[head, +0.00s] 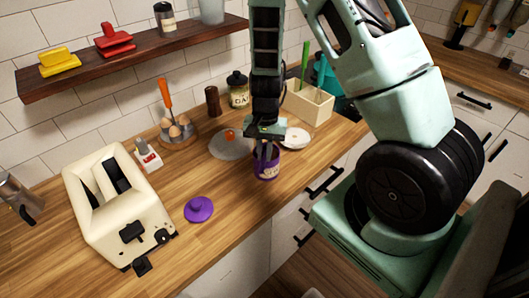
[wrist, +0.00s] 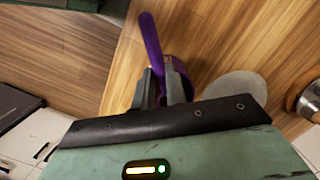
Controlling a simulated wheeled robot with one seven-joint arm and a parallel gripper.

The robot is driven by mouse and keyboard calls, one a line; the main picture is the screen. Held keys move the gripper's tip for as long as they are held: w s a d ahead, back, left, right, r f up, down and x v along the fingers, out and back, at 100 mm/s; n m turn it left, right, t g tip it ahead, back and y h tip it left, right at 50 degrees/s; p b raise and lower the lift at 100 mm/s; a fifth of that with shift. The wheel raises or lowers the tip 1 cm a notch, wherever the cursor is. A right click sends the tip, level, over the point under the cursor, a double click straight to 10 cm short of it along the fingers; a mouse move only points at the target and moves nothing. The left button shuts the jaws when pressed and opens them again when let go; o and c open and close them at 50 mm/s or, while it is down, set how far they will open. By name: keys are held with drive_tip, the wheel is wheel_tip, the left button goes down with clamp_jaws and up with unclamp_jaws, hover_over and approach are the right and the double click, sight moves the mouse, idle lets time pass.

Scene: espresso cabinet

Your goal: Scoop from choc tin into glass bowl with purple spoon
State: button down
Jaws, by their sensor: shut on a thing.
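The purple tin (head: 266,172), with a pale label too small to read, stands on the counter near its front edge. My gripper (head: 268,149) points down directly over the tin's mouth. In the wrist view, my gripper (wrist: 163,75) is shut on the purple spoon (wrist: 151,42), whose handle sticks out past the fingers. Part of the tin's rim (wrist: 184,75) shows behind the right finger; the spoon's lower end is hidden. A pale round dish (head: 296,138) sits just behind and right of the tin; I cannot tell if it is the glass bowl.
A purple lid (head: 199,209) lies on the counter, left of the tin. A grey round mat (head: 220,149) bearing an orange item lies behind. A cream toaster (head: 117,205), an egg holder (head: 178,136) and a utensil box (head: 310,104) stand around. The counter between lid and tin is clear.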

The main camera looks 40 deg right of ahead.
drive_tip(key=shift+s+a+r+t+h, duration=0.25)
drive_tip(key=shift+a+t+h, duration=0.1)
drive_tip(key=shift+t+h, duration=0.2)
drive_tip(key=shift+d+r+p, duration=0.15)
drive_tip(key=shift+r+p, duration=0.2)
drive_tip(key=shift+r, duration=0.2)
drive_tip(key=shift+r+p, duration=0.9)
drive_tip(key=shift+r, duration=0.15)
